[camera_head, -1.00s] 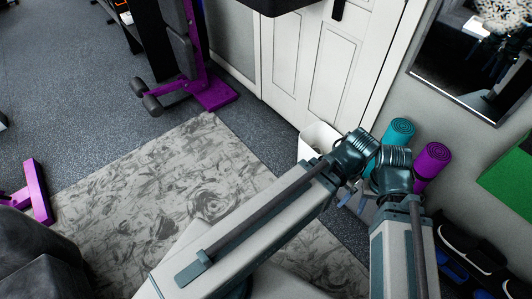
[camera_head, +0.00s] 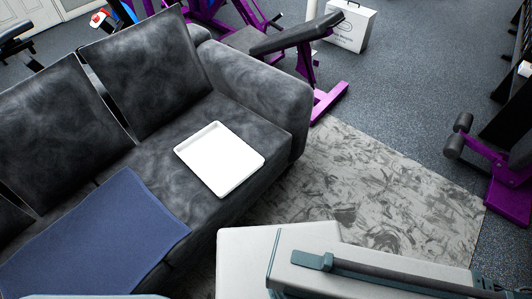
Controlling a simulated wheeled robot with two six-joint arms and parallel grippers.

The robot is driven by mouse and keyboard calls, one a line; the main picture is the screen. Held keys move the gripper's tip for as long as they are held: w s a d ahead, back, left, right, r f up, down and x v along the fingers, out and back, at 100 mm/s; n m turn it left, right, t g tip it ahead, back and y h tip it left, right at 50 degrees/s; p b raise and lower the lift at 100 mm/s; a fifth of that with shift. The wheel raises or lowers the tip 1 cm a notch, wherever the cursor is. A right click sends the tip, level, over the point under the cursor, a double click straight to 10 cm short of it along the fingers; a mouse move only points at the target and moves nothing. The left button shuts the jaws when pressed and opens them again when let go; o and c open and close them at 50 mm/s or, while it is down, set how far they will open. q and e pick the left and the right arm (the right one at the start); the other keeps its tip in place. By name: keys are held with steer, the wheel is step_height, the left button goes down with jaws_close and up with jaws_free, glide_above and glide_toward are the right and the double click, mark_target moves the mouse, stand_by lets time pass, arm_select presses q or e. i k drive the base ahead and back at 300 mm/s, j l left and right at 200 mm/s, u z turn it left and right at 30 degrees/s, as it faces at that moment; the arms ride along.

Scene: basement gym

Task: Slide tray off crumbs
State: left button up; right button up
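A white rectangular tray (camera_head: 218,158) with a low raised rim lies flat on the seat of a dark grey sofa (camera_head: 165,140), near the sofa's right armrest. I see no crumbs in the tray or around it; anything under it is hidden. One of my arms crosses the bottom right of the view, well apart from the tray, and its gripper is out of the picture. My other gripper is also out of view.
A blue cloth (camera_head: 95,240) lies on the sofa seat to the left of the tray. The thick armrest (camera_head: 262,88) rises beyond the tray. A patterned rug (camera_head: 375,195) covers the floor to the right. Purple gym equipment (camera_head: 325,98) stands behind the sofa.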

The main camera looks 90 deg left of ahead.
mark_target(221, 160)
steer(key=i+u, duration=0.1)
steer(key=u, duration=3.45)
steer(key=k+j+z, duration=0.15)
steer(key=j, duration=0.25)
steer(key=k+j+z, duration=0.35)
steer(key=k+j, duration=0.2)
steer(key=j, duration=0.2)
